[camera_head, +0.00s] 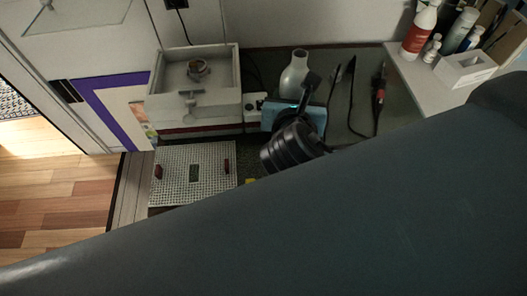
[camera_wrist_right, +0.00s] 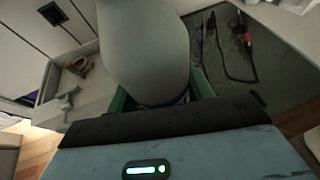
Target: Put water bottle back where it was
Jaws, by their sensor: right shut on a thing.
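The water bottle is pale grey-white with a narrow neck; it shows in the head view (camera_head: 295,75) and, large, in the right wrist view (camera_wrist_right: 145,45). My right gripper (camera_head: 293,103) is shut on the bottle's lower part, its green fingers on either side in the wrist view (camera_wrist_right: 163,97). The gripper's blue body is below the bottle in the head view, over the dark worktop (camera_head: 345,115). I cannot tell whether the bottle touches the worktop; its base is hidden by the gripper. My left gripper is out of view.
A white box-like unit (camera_head: 193,105) stands left of the bottle, with a perforated white plate (camera_head: 185,172) in front. A dark cable and a red-handled tool (camera_head: 379,90) lie to the right. A red-white bottle (camera_head: 420,32) and a white block (camera_head: 465,68) stand at far right.

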